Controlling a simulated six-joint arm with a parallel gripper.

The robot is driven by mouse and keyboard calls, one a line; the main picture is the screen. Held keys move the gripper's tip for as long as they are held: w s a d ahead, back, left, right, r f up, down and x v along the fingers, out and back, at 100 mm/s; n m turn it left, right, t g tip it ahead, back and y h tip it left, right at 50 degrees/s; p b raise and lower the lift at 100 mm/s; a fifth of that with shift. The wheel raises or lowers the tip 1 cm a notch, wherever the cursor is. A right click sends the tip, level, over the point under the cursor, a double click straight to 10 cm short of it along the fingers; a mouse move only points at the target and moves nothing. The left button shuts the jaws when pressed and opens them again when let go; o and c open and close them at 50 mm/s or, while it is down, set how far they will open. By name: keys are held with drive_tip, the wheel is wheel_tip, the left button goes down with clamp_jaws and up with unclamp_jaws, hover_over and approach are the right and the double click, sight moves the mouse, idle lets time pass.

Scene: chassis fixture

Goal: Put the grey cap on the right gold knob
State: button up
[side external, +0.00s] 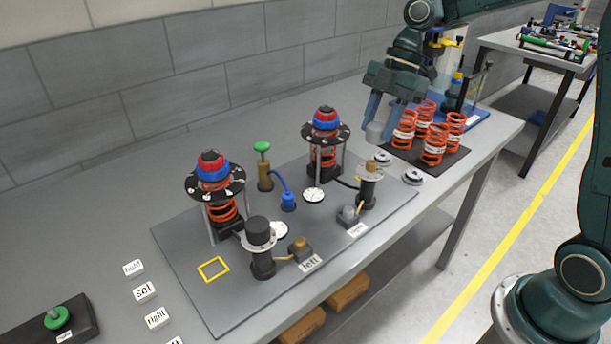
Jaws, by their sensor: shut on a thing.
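My gripper (382,118) is shut on a light grey cap (376,132), held in the air with its fingers pointing down. The right gold knob (371,166) tops a dark upright cylinder (368,190) at the right of the grey baseplate (205,308). The held cap appears above this knob in the picture, clearly apart from it; the depth between them is hard to tell. Another gold knob (299,243) sits on a small block by the label "left". The left cylinder has a dark top (258,231).
Several orange springs (433,150) stand on a dark mat just right of my gripper. Two spring towers (326,125) (213,175) rise at the plate's back. A green-topped post (263,165) and blue fitting (288,200) stand between. The plate's front left is mostly clear.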

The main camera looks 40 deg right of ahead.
sight(371, 162)
drive_tip(key=shift+a+f, duration=0.1)
drive_tip(key=shift+f, duration=0.1)
drive_tip(key=shift+f, duration=1.7)
drive_tip(key=shift+f, duration=0.15)
drive_tip(key=shift+f, duration=1)
drive_tip(key=shift+f, duration=0.65)
idle(1.2)
drive_tip(key=o, duration=1)
